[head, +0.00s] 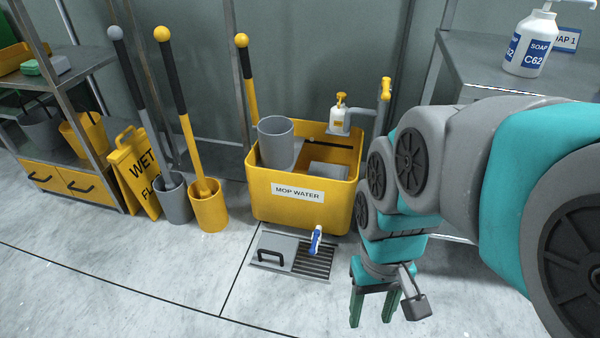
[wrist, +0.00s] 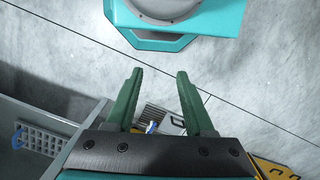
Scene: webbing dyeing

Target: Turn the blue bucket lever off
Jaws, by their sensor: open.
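The blue bucket lever (head: 316,238) sits on a small white tap low on the front of the yellow MOP WATER bucket (head: 335,213). It stands above the floor drain (head: 312,262). I cannot tell its exact setting. My gripper (head: 371,320) is open and empty. It points down over the floor, in front and to the right of the lever, and apart from it. In the wrist view my gripper (wrist: 160,72) has bare floor between its fingertips. A small blue part, likely the lever (wrist: 152,127), shows near the grate, partly hidden behind the gripper body.
A grey cylinder (head: 276,143) and a soap pump (head: 340,112) are at the bucket. A yellow-topped tap (head: 386,90) rises behind it. A grey bin (head: 174,200), yellow bin (head: 208,208) and wet-floor sign (head: 134,175) stand left. The front floor is clear.

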